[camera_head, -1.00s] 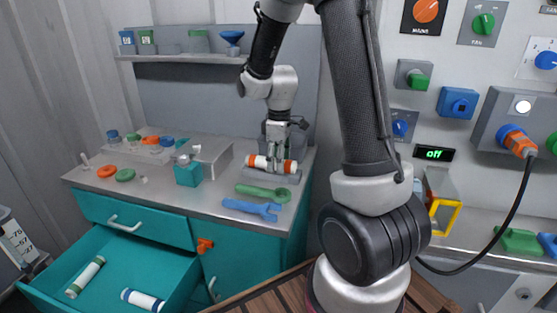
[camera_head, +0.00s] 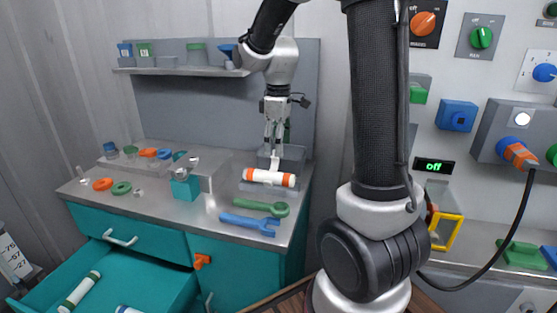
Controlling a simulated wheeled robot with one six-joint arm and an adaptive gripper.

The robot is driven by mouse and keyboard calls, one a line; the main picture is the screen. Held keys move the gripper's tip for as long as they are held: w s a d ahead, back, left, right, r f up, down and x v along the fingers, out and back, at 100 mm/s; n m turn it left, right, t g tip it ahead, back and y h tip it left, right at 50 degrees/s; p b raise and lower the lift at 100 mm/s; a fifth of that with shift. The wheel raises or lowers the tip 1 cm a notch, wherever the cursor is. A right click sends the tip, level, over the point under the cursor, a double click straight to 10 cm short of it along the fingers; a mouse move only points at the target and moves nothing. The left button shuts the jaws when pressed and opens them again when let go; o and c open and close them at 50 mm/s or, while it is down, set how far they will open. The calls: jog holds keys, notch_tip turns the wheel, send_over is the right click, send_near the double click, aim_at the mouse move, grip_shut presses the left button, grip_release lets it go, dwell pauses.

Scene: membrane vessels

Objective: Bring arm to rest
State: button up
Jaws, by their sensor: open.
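My gripper (camera_head: 274,143) points down over the worktop, above a white cylinder with orange ends (camera_head: 268,177). The cylinder lies level on a grey holder (camera_head: 246,187) near the right end of the worktop. The fingers look clear of the cylinder's body, with nothing held between them. A slim pale part shows between the fingers and the cylinder, and I cannot tell which it belongs to. My arm's dark upper link and joint fill the centre right of the view.
Green (camera_head: 262,207) and blue (camera_head: 249,223) wrenches lie in front of the holder. An open teal drawer (camera_head: 150,285) holds a green-banded cylinder (camera_head: 80,291) and a partly cut-off blue one (camera_head: 128,310). A shelf (camera_head: 185,70) with cups hangs behind. A control panel with a cable (camera_head: 505,225) is right.

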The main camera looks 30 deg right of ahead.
jog(key=shift+s+a+r, duration=0.1)
jog(key=shift+r, duration=0.85)
